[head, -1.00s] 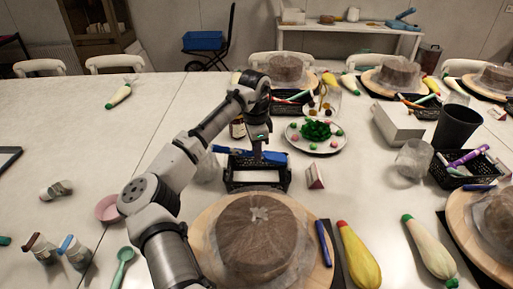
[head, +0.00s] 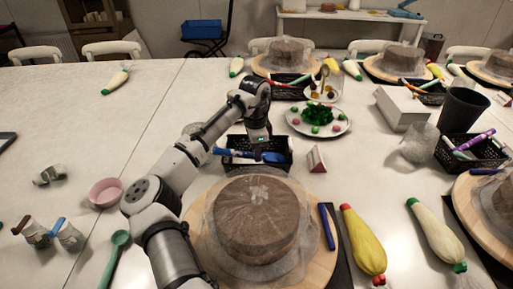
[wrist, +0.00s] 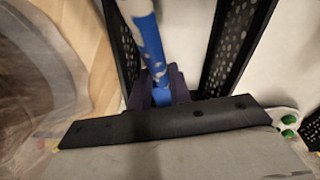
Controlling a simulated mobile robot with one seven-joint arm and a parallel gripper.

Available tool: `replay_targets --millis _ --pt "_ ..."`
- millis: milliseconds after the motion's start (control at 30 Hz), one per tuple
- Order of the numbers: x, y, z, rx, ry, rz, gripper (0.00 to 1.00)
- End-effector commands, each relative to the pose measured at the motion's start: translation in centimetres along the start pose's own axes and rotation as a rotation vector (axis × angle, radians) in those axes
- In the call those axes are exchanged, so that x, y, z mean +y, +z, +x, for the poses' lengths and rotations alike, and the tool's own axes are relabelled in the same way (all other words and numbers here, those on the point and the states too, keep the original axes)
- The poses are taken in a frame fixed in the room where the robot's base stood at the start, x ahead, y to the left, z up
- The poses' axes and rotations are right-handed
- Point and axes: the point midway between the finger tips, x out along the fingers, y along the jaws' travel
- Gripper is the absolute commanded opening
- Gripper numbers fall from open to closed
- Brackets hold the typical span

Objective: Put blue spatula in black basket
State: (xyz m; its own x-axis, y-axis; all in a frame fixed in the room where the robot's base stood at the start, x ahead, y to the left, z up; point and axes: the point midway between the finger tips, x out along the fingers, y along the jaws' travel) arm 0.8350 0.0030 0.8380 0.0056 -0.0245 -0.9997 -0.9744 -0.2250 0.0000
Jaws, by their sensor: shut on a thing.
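The blue spatula (head: 243,155) is held by my gripper (head: 259,150) and lies roughly level across the black basket (head: 255,168) in the head view. In the wrist view, the spatula (wrist: 155,55) shows as a blue and pale handle clamped between the dark fingers of my gripper (wrist: 161,88). The perforated walls of the basket (wrist: 240,40) stand on both sides of it. The fingertips are between these walls. Whether the spatula touches the basket floor cannot be told.
A brown cake on a wooden turntable (head: 318,268) stands just in front of the basket. A small triangular card (head: 316,159) is to its right. A plate (head: 341,127) with green and pink pieces is behind it.

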Motion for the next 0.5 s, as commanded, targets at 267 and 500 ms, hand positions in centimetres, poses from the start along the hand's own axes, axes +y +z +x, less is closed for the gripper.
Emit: replay_targets --millis 267,500 --pt "0.00 -0.01 -0.05 0.000 0.000 0.000 0.33" --pt "0.00 -0.01 -0.05 0.000 0.000 0.000 0.45"
